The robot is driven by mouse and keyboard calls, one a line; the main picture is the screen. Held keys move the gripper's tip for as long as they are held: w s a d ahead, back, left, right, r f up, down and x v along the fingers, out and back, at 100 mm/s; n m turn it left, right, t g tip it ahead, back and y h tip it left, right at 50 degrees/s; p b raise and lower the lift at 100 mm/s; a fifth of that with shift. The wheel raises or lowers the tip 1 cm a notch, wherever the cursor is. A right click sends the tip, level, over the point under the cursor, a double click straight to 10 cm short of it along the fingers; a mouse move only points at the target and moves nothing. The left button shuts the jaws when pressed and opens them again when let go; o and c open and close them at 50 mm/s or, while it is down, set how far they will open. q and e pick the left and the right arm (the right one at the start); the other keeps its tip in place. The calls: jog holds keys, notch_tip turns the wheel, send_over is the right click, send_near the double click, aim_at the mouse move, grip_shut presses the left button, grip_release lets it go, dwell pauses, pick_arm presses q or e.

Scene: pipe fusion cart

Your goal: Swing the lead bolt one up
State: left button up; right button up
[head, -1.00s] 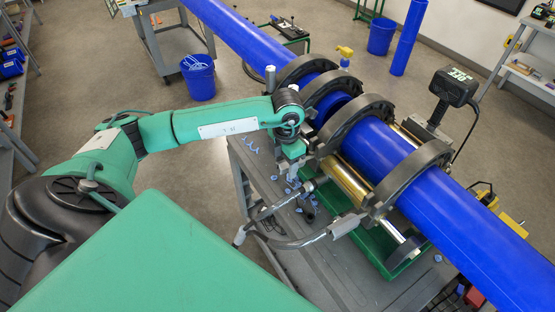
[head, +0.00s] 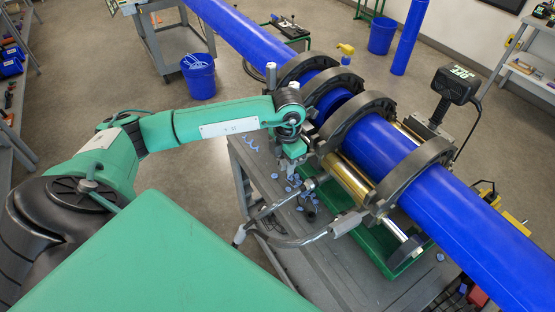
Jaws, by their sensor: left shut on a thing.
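The blue pipe (head: 375,148) lies in dark ring clamps on the fusion cart. My left gripper (head: 292,163) points down at the near-left side of the clamps. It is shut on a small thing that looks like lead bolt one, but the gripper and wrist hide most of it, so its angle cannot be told. Another grey bolt (head: 270,75) stands upright beside the far clamp (head: 300,68). The nearest clamp (head: 412,174) closes over the pipe. My right gripper is out of view.
A bent lever with a pale grip (head: 345,223) and a brass cylinder (head: 350,178) sit near the clamps. Blue shavings (head: 312,207) lie on the grey cart top (head: 335,280). A dark display box (head: 456,84) stands behind. A blue bucket (head: 198,77) is on the floor.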

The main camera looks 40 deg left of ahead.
pick_arm(q)
jog(key=shift+w+d+r, duration=0.1)
jog(key=shift+w+r, duration=0.05)
jog(key=shift+r, duration=0.35)
jog(key=shift+w+d+r, duration=0.1)
jog(key=shift+w+r, duration=0.05)
jog(key=shift+r, duration=0.35)
jog(key=shift+w+r+p, duration=0.35)
jog(key=shift+r+p, duration=0.15)
jog(key=shift+r, duration=0.25)
jog(key=shift+w+d+r, duration=0.15)
jog(key=shift+w+r, duration=0.05)
jog(key=shift+r, duration=0.2)
jog(key=shift+w+d+r, duration=0.2)
jog(key=shift+w+r, duration=0.3)
jog(key=shift+r, duration=0.15)
jog(key=shift+w+d+r, duration=0.1)
jog(key=shift+w+r, duration=0.1)
jog(key=shift+r, duration=0.1)
